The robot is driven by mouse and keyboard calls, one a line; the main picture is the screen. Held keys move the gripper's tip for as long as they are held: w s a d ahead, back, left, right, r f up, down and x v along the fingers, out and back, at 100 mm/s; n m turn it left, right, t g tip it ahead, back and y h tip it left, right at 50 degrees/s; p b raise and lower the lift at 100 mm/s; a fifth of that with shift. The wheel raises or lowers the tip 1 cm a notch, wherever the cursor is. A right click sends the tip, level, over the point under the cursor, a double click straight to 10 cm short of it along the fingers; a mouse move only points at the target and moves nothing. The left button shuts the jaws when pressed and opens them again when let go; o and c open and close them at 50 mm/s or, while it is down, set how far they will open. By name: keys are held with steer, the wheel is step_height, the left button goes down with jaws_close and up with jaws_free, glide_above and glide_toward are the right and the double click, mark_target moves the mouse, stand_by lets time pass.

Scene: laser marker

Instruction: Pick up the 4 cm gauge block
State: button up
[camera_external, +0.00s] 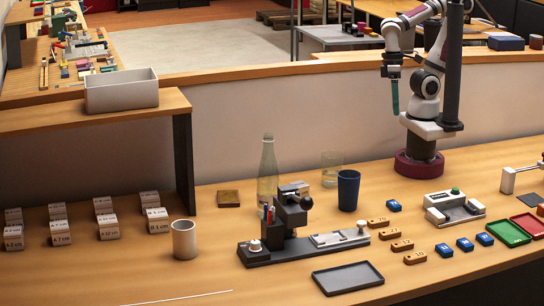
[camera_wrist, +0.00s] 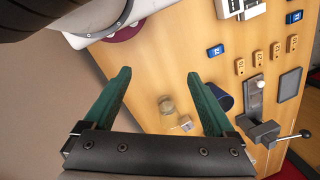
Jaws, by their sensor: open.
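Several pale gauge blocks with printed labels stand in rows at the left of the bench in the external view, among them a front-left block (camera_external: 14,243), a second front block (camera_external: 60,239), a third (camera_external: 109,233) and a right-hand one (camera_external: 158,226). The labels are too small to tell surely which block is the 4 cm one. My gripper (camera_external: 395,98) hangs high at the right, far from the blocks, with teal fingers pointing down. In the wrist view my gripper (camera_wrist: 159,73) is open and empty. No gauge block shows in that view.
A raised shelf (camera_external: 60,122) with a white bin (camera_external: 121,92) stands behind the blocks. A beige cup (camera_external: 184,240) is right of them. A clear bottle (camera_external: 267,170), a blue cup (camera_external: 348,190) and a dark marking device (camera_external: 290,215) stand between my arm and the blocks.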

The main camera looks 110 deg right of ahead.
steer(key=n+t+h, duration=0.2)
steer(key=n+h, duration=1.3)
steer(key=n, duration=1)
glide_above(303, 187)
steer(key=f, duration=1.3)
steer(key=shift+s+d+f, duration=0.15)
steer(key=shift+d, duration=0.15)
steer(key=shift+n+t, duration=0.3)
step_height(303, 187, down, 8)
steer(key=shift+a+r, duration=0.1)
steer(key=shift+r, duration=0.1)
steer(key=x, duration=0.5)
steer(key=shift+r, duration=0.15)
jaws_close()
